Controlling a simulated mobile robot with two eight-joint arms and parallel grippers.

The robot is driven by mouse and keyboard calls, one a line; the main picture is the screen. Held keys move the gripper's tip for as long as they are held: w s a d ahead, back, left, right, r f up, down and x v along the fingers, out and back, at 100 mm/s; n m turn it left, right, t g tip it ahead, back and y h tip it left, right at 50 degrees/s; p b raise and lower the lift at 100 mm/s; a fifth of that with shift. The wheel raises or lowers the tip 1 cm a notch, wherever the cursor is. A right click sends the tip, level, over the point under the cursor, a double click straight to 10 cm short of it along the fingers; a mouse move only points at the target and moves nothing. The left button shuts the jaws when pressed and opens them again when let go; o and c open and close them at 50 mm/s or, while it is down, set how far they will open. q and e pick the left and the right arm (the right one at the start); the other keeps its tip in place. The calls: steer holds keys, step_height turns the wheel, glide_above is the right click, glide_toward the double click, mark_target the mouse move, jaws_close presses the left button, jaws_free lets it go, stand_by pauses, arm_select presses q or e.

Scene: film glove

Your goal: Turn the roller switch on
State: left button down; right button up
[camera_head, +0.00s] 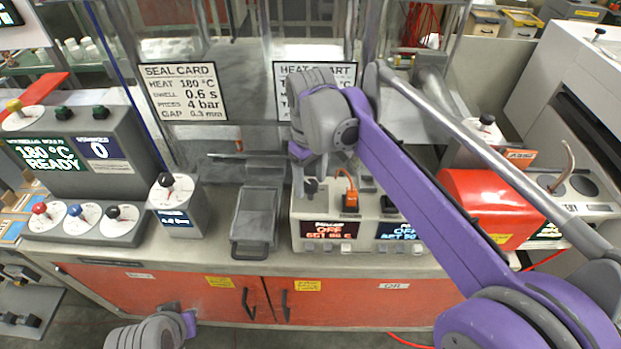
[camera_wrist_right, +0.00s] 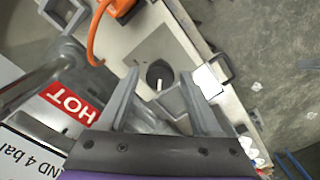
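In the right wrist view the knob (camera_wrist_right: 160,76) shows a white pointer mark. My right gripper (camera_head: 311,172) is above the knob, pointing down. In the wrist view its two fingers (camera_wrist_right: 161,86) are apart, with the knob seen between their tips. I cannot tell whether they touch it. A grey and purple part of my left arm shows at the bottom left; its fingers do not show.
An orange plug with a cord (camera_head: 350,198) stands just right of the knob. A second display (camera_head: 400,230) reads OFF in blue. A grey tray (camera_head: 257,215) lies left of the box. A red cover (camera_head: 490,205) is to the right.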

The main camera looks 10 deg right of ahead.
jaws_close()
steer(key=shift+m, duration=0.3)
steer(key=m, duration=0.3)
steer(key=shift+m, duration=0.4)
steer(key=m, duration=0.9)
steer(key=shift+m+p, duration=0.3)
steer(key=shift+m, duration=1.9)
